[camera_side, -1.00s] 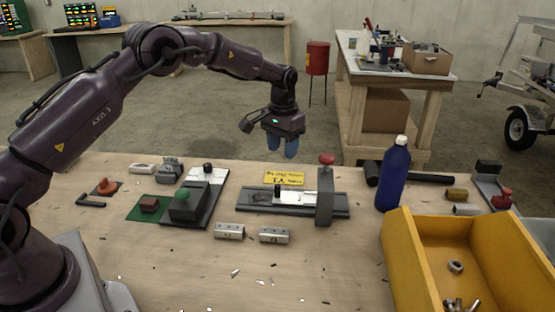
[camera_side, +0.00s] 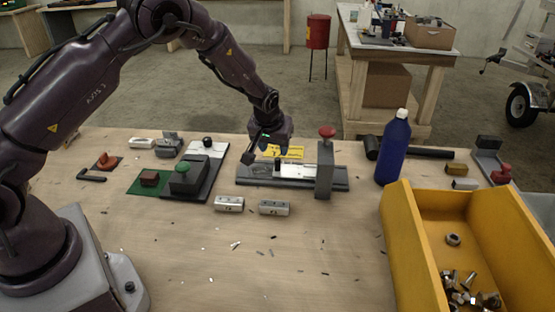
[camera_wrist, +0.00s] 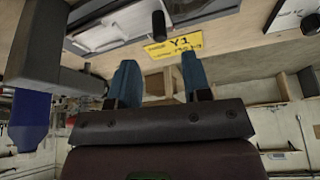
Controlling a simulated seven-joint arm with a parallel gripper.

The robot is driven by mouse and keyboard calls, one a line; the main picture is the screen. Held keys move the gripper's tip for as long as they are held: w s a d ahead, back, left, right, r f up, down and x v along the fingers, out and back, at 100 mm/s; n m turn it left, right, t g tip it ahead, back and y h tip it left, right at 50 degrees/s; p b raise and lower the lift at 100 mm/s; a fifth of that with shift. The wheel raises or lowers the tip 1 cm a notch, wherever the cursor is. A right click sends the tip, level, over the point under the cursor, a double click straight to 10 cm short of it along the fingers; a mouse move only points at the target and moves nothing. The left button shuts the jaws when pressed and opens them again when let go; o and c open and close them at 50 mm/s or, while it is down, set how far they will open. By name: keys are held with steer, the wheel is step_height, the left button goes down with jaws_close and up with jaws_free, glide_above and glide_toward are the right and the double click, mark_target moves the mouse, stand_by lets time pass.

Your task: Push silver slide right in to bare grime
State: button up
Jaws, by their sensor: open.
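The silver slide (camera_side: 298,171) lies in a dark grey track (camera_side: 341,183) and runs toward a grey upright post (camera_side: 325,172) with a red knob. A small black peg (camera_side: 277,166) stands at the slide's left end. A dark, grimy patch (camera_side: 256,173) shows left of the peg. In the wrist view the slide (camera_wrist: 100,33) and peg (camera_wrist: 158,24) lie beyond the fingertips. My gripper (camera_side: 270,149) is open and empty, low above the yellow label behind the track, apart from the peg. Its blue fingers (camera_wrist: 160,60) stand apart in the wrist view.
A yellow label (camera_side: 290,152) lies behind the track. Two small metal blocks (camera_side: 229,204) lie in front. A green-knobbed fixture (camera_side: 187,178) stands left. A blue bottle (camera_side: 393,150) and a yellow bin (camera_side: 397,240) stand right. The front middle of the bench is mostly clear.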

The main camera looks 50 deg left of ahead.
mark_target(278, 159)
steer(key=x, duration=0.7)
steer(key=shift+w+a, duration=0.1)
